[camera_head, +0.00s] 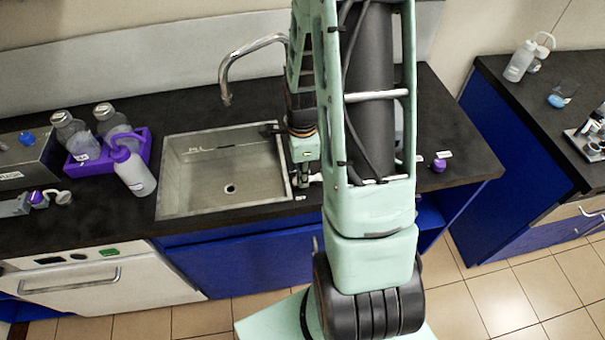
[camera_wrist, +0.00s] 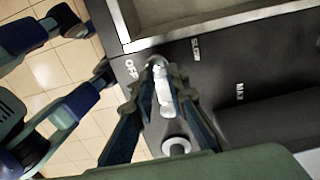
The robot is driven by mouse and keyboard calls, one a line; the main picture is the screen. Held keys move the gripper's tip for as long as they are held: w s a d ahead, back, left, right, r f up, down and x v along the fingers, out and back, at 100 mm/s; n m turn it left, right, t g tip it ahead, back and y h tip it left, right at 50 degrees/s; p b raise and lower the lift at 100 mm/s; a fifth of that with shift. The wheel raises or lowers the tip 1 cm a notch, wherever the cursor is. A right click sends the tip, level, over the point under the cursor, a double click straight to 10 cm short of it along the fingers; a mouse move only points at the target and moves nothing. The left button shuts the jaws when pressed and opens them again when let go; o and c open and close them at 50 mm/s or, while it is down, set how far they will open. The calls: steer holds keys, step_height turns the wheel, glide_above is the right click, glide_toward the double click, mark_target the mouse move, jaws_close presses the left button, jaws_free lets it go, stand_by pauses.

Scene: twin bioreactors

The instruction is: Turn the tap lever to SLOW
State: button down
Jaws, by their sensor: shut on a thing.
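The white tap lever (camera_wrist: 165,100) lies between the two fingers of my gripper (camera_wrist: 161,82) in the wrist view. A round white part (camera_wrist: 177,146) shows nearer the wrist, on the dark counter. The printed OFF mark (camera_wrist: 132,69) is left of the lever's far end. The SLOW mark (camera_wrist: 196,48) is to its right, and the MAX mark (camera_wrist: 240,92) is further right. The lever points between OFF and SLOW. In the head view, my gripper (camera_head: 303,180) is low at the sink's right edge, partly hidden by my arm. The curved tap spout (camera_head: 226,72) hangs over the sink.
The steel sink (camera_head: 185,205) is empty. At left stand a purple rack (camera_head: 76,168) of bottles and a white wash bottle (camera_head: 136,177). A purple-capped item (camera_head: 439,165) lies right of my arm. The right counter (camera_head: 520,105) holds more bottles.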

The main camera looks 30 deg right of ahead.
steer(key=shift+w+m, duration=0.15)
steer(key=shift+m, duration=0.15)
steer(key=shift+w+d+m+b, duration=0.15)
steer(key=shift+w+m+b, duration=0.35)
steer(key=shift+m, duration=0.3)
steer(key=shift+w+d+m+p, duration=0.15)
steer(key=shift+w+d+m, duration=0.05)
steer(key=shift+m, duration=0.55)
steer(key=shift+w+d+m+p, duration=0.2)
steer(key=shift+d+m, duration=0.05)
steer(key=shift+m, duration=0.55)
steer(key=shift+w+d+m+p, duration=0.15)
steer(key=shift+w+d+m, duration=0.05)
steer(key=shift+m, duration=0.55)
steer(key=c, duration=1.9)
jaws_free()
step_height(320, 180, up, 12)
steer(key=shift+r, duration=0.1)
